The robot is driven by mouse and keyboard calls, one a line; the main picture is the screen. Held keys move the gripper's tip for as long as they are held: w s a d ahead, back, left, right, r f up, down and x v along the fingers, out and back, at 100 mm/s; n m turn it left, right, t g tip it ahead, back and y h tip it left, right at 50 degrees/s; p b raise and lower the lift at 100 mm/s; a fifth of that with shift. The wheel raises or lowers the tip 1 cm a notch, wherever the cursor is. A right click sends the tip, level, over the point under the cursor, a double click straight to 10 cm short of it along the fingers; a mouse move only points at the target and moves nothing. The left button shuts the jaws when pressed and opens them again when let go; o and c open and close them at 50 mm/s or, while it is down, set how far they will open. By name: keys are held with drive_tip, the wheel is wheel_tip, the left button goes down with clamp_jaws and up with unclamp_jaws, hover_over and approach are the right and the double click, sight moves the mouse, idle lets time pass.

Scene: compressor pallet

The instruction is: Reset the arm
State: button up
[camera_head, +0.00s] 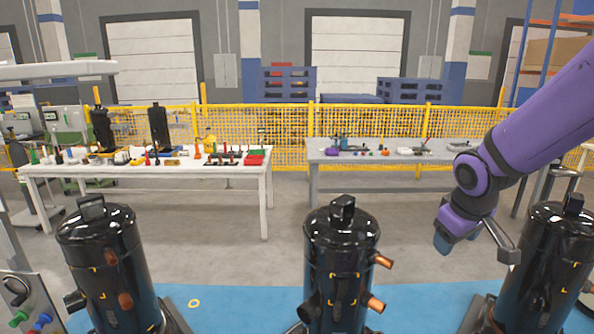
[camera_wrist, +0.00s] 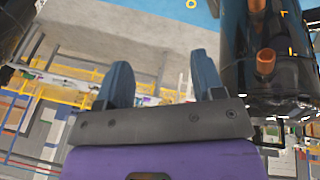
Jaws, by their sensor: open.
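My purple arm reaches in from the right in the head view, bent at its wrist. My gripper (camera_head: 443,243) hangs in the gap between the middle and right compressors, above the blue mat. In the wrist view my gripper (camera_wrist: 162,85) shows two blue fingers spread apart with nothing between them. The middle black compressor (camera_head: 341,250) stands upright with copper stubs on its right side. The right black compressor (camera_head: 550,265) stands close to the right of my wrist. I cannot tell whether they touch. A compressor (camera_wrist: 270,70) also shows at the right of the wrist view.
A left black compressor (camera_head: 110,265) stands at the front left. A white table (camera_head: 265,185) with many small parts and a grey table (camera_head: 314,180) stand behind. A yellow fence (camera_head: 290,150) runs further back. The floor (camera_head: 250,260) between compressors and tables is clear.

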drive_tip(key=s+r+m, duration=0.2)
drive_tip(key=s+r, duration=0.4)
drive_tip(key=s, duration=0.4)
drive_tip(key=s+a+r+m+t+y, duration=0.1)
drive_tip(key=s+r+m, duration=0.1)
drive_tip(key=s+r, duration=0.5)
drive_tip(key=shift+s, duration=1.45)
